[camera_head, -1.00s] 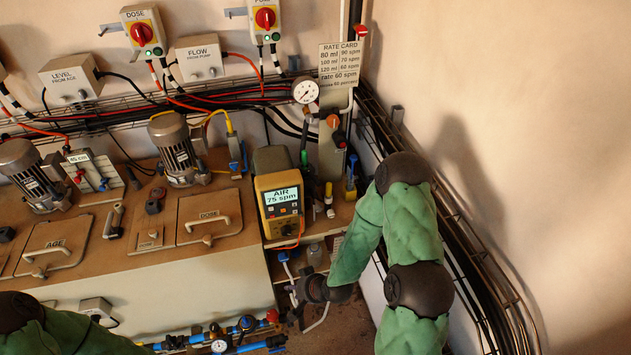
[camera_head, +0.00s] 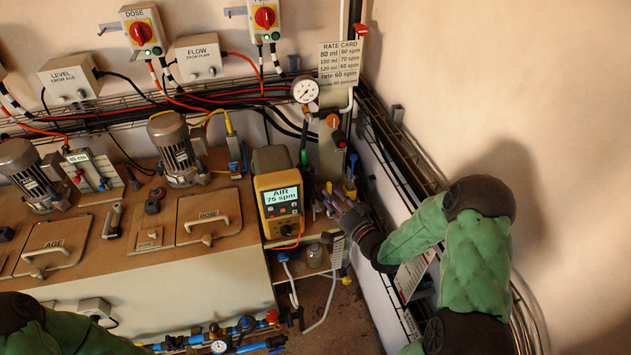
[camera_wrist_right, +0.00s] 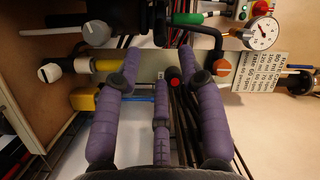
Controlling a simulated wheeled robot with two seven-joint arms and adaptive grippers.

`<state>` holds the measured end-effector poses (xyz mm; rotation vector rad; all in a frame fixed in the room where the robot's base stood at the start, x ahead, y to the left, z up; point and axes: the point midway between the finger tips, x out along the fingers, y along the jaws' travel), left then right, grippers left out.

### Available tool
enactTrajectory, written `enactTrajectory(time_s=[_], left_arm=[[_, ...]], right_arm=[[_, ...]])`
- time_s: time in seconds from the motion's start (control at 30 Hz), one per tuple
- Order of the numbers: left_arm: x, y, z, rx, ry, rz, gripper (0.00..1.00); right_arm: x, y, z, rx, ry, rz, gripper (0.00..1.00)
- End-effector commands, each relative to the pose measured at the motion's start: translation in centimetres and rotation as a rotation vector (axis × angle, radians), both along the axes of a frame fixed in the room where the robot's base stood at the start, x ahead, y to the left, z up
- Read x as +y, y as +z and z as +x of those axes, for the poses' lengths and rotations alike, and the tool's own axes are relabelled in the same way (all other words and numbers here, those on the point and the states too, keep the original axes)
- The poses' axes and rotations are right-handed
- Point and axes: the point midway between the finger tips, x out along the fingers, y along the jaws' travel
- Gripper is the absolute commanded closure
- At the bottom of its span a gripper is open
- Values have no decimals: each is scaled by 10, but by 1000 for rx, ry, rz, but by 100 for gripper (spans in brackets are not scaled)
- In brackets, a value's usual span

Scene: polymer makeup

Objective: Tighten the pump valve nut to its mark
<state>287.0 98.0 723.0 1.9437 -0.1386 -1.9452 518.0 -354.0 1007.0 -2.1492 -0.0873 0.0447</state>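The yellow pump unit (camera_head: 279,202) with a lit display reading "AIR 75 spm" stands at the bench's right end in the head view. My right gripper (camera_head: 338,200) is just right of it, near the grey valve panel (camera_head: 332,150). In the right wrist view its purple fingers (camera_wrist_right: 168,72) are spread, with nothing clearly held between them. A yellow stem with a white and black end (camera_wrist_right: 50,72) lies left of the fingers. I cannot tell which fitting is the valve nut, and no mark is readable. My left gripper is out of view; only my left arm shows.
An orange knob (camera_wrist_right: 221,67) and a green handle (camera_wrist_right: 187,18) are close beyond the fingers. A pressure gauge (camera_head: 305,90) and the rate card (camera_head: 339,64) are on the wall above. A wire cable tray (camera_head: 395,150) runs along the right wall.

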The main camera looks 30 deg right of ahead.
Motion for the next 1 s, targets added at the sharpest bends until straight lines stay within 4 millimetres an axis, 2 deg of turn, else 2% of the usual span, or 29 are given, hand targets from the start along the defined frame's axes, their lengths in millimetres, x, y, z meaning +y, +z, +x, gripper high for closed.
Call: enactTrajectory(time_s=[0.3,0.5,0.7,0.97,1.0], left_arm=[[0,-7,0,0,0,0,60],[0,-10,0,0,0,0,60],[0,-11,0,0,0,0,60],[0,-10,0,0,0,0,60],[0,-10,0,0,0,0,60]], right_arm=[[6,-1,56,-1,3,-1,60],[7,-1,82,0,1,-1,60],[8,0,92,0,1,-1,60],[8,0,92,1,0,-1,60],[8,0,92,1,0,-1,71]])
